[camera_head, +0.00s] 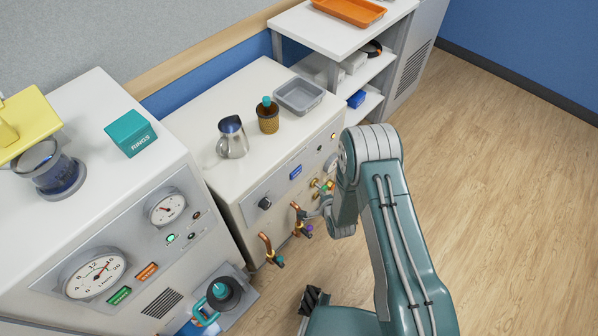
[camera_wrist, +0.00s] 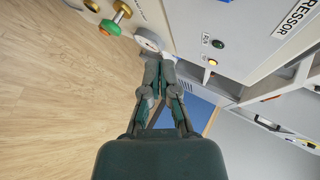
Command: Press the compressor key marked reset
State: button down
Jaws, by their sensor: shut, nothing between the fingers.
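The compressor panel (camera_wrist: 222,20) is at the upper right in the wrist view, with part of the word "COMPRESSOR" showing. It carries a dark green round key (camera_wrist: 218,43) and a small glowing amber one (camera_wrist: 212,62). Small labels sit beside them, too small and turned to read surely as reset. In the head view a lit yellow lamp (camera_head: 333,135) and a dark round key (camera_head: 320,147) show on the middle cabinet's front. My gripper (camera_wrist: 159,62) is shut and empty, left of and apart from these keys, its tips close to a round gauge (camera_wrist: 148,40). In the head view my arm partly hides it.
Valves with coloured handles (camera_wrist: 121,9) stick out near my gripper. Copper pipe stubs (camera_head: 267,249) project from the cabinet front. Open wood floor (camera_head: 500,180) lies right.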

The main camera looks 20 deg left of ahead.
jog(key=w+a, duration=0.3)
jog(key=a, duration=0.5)
jog(key=shift+w, duration=0.2)
dwell(1.4)
jog(key=shift+w+a+r, duration=0.15)
jog(key=shift+a, duration=0.15)
jog(key=shift+w+a, duration=0.15)
jog(key=shift+a, duration=0.25)
dwell(0.7)
jog(key=shift+d, duration=0.1)
jog(key=shift+s+d, duration=0.35)
jog(key=shift+d, duration=0.3)
jog(key=shift+s+d, duration=0.3)
jog(key=shift+d, duration=0.5)
jog(key=shift+s+d, duration=0.35)
jog(key=shift+d, duration=0.4)
jog(key=shift+s+d, duration=0.3)
jog(key=shift+d, duration=0.5)
